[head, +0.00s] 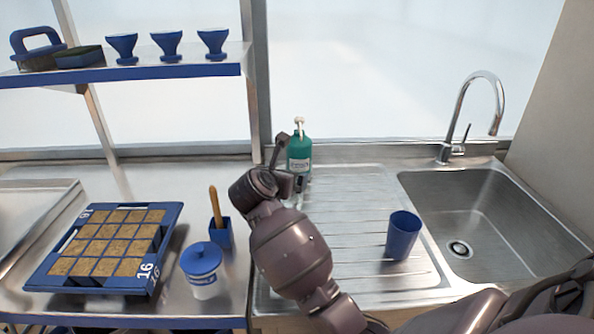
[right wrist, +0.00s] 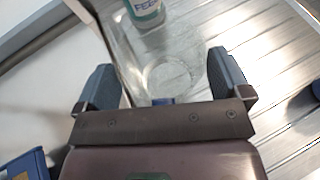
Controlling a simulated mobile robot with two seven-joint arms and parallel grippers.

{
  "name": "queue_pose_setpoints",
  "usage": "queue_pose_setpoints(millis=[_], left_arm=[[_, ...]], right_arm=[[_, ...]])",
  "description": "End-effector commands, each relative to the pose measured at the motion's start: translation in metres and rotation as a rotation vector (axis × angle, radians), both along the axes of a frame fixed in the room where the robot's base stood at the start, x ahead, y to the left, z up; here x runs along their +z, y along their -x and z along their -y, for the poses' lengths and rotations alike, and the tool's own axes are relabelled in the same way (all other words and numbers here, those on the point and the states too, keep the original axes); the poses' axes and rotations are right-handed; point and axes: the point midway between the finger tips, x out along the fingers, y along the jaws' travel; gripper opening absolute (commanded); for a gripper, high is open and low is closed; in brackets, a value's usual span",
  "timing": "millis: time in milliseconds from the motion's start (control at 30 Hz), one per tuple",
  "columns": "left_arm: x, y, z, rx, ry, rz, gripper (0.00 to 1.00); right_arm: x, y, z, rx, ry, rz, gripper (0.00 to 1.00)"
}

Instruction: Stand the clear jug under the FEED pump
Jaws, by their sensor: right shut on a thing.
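The FEED pump is a green bottle (head: 299,158) with a white pump head, at the back edge of the drainboard. Its labelled lower part shows at the top of the right wrist view (right wrist: 147,10). The clear jug (right wrist: 168,76) is between the fingers of my right gripper (right wrist: 161,70), which is shut on it. The bottle is just beyond the jug; I cannot tell whether the spout is over the jug's mouth. In the head view my right gripper (head: 292,182) is in front of the bottle, and the jug is hard to make out. My left gripper is not in view.
A blue cup (head: 402,236) stands on the drainboard (head: 350,205), left of the sink (head: 500,235). A lidded white tub (head: 204,282), a blue holder (head: 221,234) and a seed tray (head: 160,250) are on the left counter. Drainboard space around the cup is free.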

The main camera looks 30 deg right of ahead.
Motion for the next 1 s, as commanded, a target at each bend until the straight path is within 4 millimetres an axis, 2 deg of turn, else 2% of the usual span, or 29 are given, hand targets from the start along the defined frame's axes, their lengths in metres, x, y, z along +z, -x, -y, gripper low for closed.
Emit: queue_pose_setpoints(millis=[200, 400, 767, 1000], left_arm=[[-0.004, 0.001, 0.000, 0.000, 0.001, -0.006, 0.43], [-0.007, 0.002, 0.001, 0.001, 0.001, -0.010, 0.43], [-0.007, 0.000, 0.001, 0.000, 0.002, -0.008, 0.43], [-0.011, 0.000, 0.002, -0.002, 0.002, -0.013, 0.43]], right_arm=[[0.001, -0.027, 0.039, -0.003, 0.004, 0.000, 0.46], [0.001, -0.048, 0.067, -0.001, 0.003, 0.000, 0.46], [0.001, -0.063, 0.087, -0.001, 0.002, 0.002, 0.46], [-0.027, -0.062, 0.086, 0.001, 0.002, -0.003, 0.46]])
